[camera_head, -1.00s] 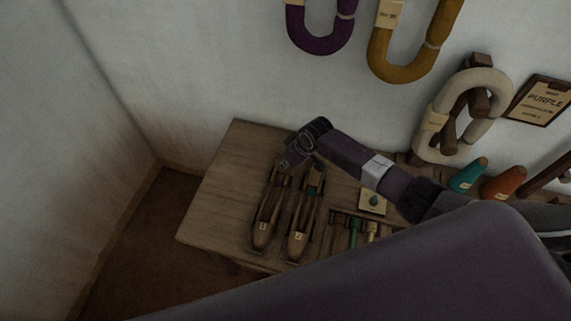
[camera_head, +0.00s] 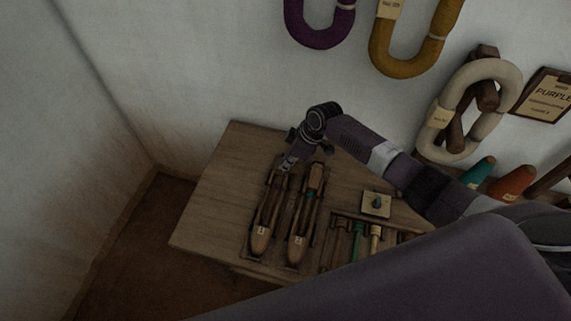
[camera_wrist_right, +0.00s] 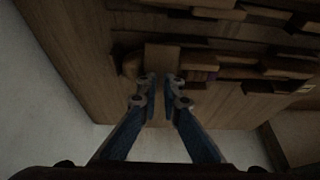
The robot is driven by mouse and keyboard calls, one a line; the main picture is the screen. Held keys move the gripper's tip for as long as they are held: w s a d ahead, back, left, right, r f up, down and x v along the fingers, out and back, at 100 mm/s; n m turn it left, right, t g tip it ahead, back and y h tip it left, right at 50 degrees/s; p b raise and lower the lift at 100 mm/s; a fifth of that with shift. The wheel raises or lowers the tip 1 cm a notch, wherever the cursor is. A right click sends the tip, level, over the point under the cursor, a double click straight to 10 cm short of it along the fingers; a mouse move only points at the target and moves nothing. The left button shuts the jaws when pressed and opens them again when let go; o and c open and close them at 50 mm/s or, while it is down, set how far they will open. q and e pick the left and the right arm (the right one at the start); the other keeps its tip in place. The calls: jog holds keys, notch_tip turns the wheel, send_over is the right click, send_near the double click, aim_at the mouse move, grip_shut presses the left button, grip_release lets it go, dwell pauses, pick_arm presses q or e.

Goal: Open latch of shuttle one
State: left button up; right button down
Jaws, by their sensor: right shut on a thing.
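Shuttle one (camera_head: 261,238), a long wooden shuttle with a small pale label, lies on the table at the left of a pair. Shuttle two (camera_head: 297,246) lies to its right. My right gripper (camera_head: 285,164) points down at the far end of shuttle one. In the right wrist view, its blue fingers (camera_wrist_right: 161,80) are close together at a small wooden block (camera_wrist_right: 161,55) at the end of the shuttle; the block looks like the latch. The exact contact is too dark to see. My left gripper is out of view.
The wooden table (camera_head: 215,205) is bare left of the shuttles. A rack of coloured tools (camera_head: 357,240) and a small pale plate (camera_head: 376,204) stand to the right. Teal (camera_head: 480,172) and orange (camera_head: 513,182) cones are at the back right. Yarn hanks hang on the wall.

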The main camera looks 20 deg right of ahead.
aim_at(295, 169)
jog(key=c, duration=2.1)
grip_release()
jog(key=shift+r, duration=0.1)
jog(key=shift+v, duration=3.95)
jog(key=shift+s+d, duration=0.1)
